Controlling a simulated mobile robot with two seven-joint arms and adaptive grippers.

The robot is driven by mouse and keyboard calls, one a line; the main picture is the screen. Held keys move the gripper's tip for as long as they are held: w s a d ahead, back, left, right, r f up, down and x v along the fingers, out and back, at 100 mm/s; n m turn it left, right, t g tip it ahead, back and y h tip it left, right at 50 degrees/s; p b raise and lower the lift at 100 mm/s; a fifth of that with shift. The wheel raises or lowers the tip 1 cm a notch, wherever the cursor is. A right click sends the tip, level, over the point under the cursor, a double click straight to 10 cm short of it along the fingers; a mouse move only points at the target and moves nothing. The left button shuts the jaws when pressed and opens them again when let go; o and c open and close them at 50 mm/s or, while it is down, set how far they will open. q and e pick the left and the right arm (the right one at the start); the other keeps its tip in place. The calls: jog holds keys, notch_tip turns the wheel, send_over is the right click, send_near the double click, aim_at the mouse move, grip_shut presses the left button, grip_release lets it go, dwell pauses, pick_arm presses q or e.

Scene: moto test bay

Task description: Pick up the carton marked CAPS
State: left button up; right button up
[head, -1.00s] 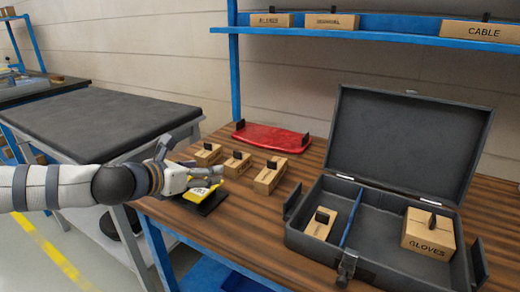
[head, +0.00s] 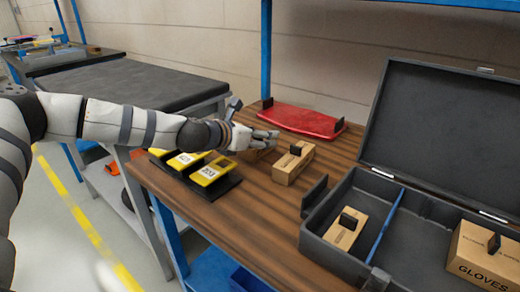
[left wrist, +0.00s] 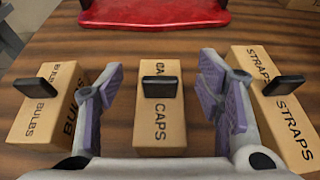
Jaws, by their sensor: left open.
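The CAPS carton (left wrist: 160,124) is a small brown box with a black tab handle on top, in the middle of the left wrist view. My left gripper (left wrist: 161,80) is open, with one purple-padded finger on each side of the carton and a gap visible on both sides. In the head view my left gripper (head: 256,124) is over the row of cartons and hides most of the CAPS carton (head: 264,154). The STRAPS carton (left wrist: 272,108) stands to the right of it and the BULBS carton (left wrist: 45,106) to the left. My right gripper is not in view.
A red tray (head: 302,119) lies behind the cartons. Yellow devices (head: 209,172) sit on a dark pad in front. An open grey case (head: 352,222) at right holds a small carton (head: 345,230) and the GLOVES carton (head: 484,262), split by a blue divider.

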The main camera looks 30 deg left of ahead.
pick_arm(q)
jog(key=shift+r, duration=0.2)
jog(key=shift+c, duration=0.8)
jog(key=c, duration=1.2)
jog(key=shift+c, duration=0.2)
